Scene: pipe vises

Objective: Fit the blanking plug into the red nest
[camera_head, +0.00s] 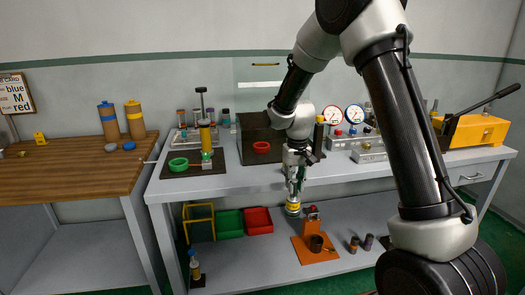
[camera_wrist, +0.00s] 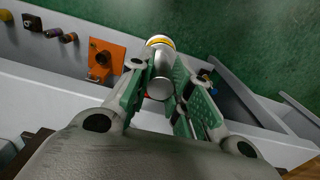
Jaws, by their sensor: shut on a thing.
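My gripper (camera_head: 296,180) points down in front of the bench's front edge. It is shut on a silver cylindrical piece with a yellow band (camera_head: 293,208), which I take to be the blanking plug. The piece hangs below bench-top height, in front of the lower shelf. In the wrist view the plug (camera_wrist: 161,82) sits between the green finger pads of my gripper (camera_wrist: 160,92), its yellow-banded end pointing away.
A green ring (camera_head: 178,164) lies on another dark plate left of the red one. Gauges (camera_head: 333,115) and metal blocks stand right on the bench (camera_head: 225,182). The lower shelf holds an orange bracket (camera_head: 312,245), a red bin (camera_head: 258,220) and a green bin (camera_head: 229,224).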

